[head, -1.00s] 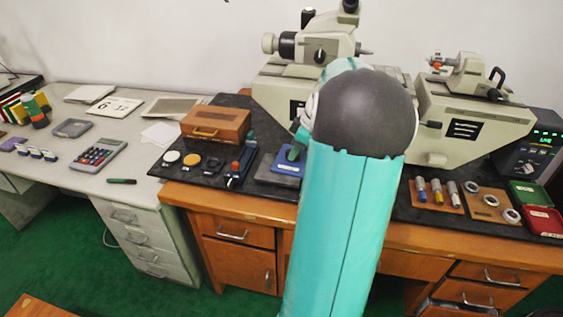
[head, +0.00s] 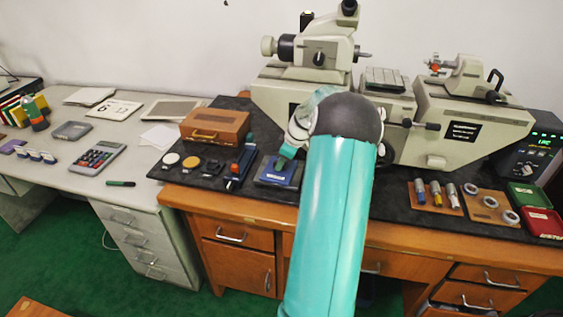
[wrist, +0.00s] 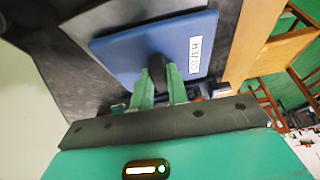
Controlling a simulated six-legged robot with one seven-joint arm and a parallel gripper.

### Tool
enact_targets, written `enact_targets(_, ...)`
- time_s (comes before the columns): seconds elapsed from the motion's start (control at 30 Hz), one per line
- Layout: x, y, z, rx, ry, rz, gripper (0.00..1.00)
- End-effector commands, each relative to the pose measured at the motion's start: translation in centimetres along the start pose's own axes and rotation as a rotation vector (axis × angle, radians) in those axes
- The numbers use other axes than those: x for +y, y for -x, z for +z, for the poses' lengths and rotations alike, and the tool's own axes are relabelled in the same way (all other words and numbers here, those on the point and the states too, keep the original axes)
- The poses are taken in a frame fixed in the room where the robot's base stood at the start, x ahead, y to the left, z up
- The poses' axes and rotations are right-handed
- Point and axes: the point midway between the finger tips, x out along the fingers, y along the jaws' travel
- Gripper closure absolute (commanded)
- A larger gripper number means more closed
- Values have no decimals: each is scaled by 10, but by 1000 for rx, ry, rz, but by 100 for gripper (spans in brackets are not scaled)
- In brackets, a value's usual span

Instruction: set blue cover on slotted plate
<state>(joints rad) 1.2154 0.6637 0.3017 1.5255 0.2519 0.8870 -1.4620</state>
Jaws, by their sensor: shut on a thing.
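The blue cover (head: 273,180) is a flat square lid at the front of the dark bench mat, left of centre in the head view. In the wrist view the cover (wrist: 125,46) shows a white "COVER" label and a black knob (wrist: 157,66). My gripper (wrist: 160,78) is shut on the knob; in the head view my gripper (head: 286,158) is partly hidden by my arm. The cover lies over the spot of the grey slotted plate, which is almost wholly hidden. I cannot tell whether the cover rests on it or hangs just above.
A blue-and-red tool (head: 240,165) stands close left of the cover, with small round discs (head: 171,159) beyond it. A wooden box (head: 215,125) is behind. Large beige instruments (head: 455,125) stand at the back and right. The bench's front edge is near the cover.

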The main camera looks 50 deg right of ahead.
Motion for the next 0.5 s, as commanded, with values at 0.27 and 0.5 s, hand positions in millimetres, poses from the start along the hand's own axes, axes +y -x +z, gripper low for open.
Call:
enact_targets(0.27, 0, -3, 1, 1, 0, 1, 100)
enact_targets(0.5, 0, -3, 1, 0, 0, 1, 62)
